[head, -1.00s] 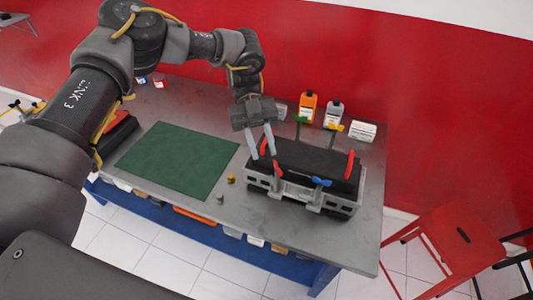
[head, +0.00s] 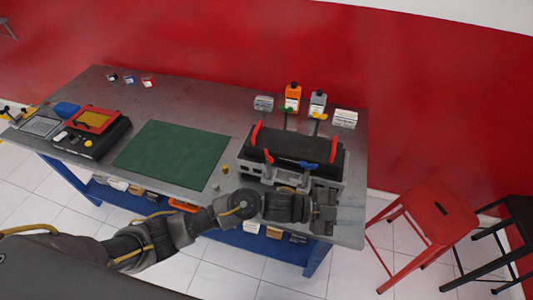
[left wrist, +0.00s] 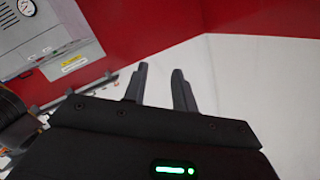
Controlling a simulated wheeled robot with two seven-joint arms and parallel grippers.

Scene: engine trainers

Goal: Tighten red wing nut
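The red wing nut (head: 268,157) is at the front left of the black-topped engine trainer (head: 295,147), on the grey bench. A blue wing nut (head: 308,164) is to its right. Green (head: 285,111) and yellow (head: 318,115) wing nuts are at the back. My left gripper (head: 328,211) is in front of the trainer, right of and clear of the red wing nut; its fingers are hard to make out there. In the left wrist view, its two fingers (left wrist: 160,80) are apart with nothing between them. My right gripper is not in view.
A green mat (head: 172,158) lies left of the trainer, with small yellow and grey pieces between them. Bottles (head: 293,98) and boxes stand behind it. A red-and-black case (head: 94,130) is at the left. A red stool (head: 432,217) stands right of the bench.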

